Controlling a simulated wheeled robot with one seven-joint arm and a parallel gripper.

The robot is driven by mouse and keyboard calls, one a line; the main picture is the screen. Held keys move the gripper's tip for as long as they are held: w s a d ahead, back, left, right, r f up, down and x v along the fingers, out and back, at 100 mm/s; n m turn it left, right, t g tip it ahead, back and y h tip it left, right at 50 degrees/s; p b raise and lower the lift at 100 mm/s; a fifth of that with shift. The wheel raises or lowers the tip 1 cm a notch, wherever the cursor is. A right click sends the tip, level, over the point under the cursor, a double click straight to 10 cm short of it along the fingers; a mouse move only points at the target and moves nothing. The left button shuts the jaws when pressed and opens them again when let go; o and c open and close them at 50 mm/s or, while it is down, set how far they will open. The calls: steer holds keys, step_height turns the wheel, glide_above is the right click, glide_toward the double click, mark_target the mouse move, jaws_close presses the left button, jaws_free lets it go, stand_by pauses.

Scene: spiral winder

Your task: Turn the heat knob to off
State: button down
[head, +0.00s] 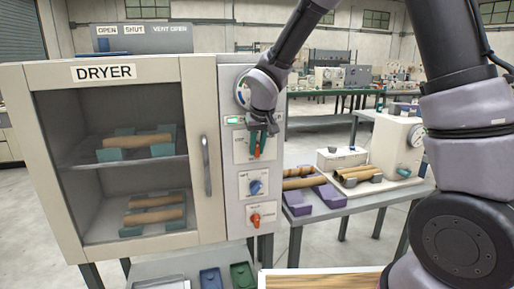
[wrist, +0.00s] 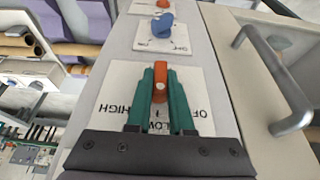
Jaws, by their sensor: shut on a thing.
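The heat knob (wrist: 160,78) is orange, on a white plate (wrist: 118,75) with HIGH, LOW and OFF lettering on the dryer's control panel. HIGH is left of the knob in the wrist view, OFF is right, and LOW is partly hidden at the fingers' base. The knob's bar stands roughly upright in that view, between HIGH and OFF. My gripper (wrist: 160,95) has green fingers, one on each side of the knob, shut on it. In the head view, my gripper (head: 257,141) hides part of the knob (head: 258,153).
Below are a blue knob (head: 255,187) and a red-orange knob (head: 255,219). The dryer door (head: 205,110) is shut, with a handle (head: 207,165) that stands out beside the panel. A table (head: 352,205) with tubes and a machine stands to the right.

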steer(key=shift+a, duration=0.15)
steer(key=shift+a+n+t+h, duration=0.15)
steer(key=shift+n+t+h, duration=0.2)
steer(key=shift+h, duration=0.55)
steer(key=t+h, duration=0.1)
steer(key=h, duration=0.2)
steer(key=n+t+h, duration=0.1)
steer(key=h, duration=0.1)
steer(key=n+t+h, duration=0.1)
steer(key=h, duration=0.2)
steer(key=shift+a+f+h, duration=0.2)
steer(key=shift+a+h, duration=0.05)
steer(key=shift+h, duration=0.05)
steer(key=shift+t, duration=0.25)
steer(key=c, duration=0.8)
jaws_free()
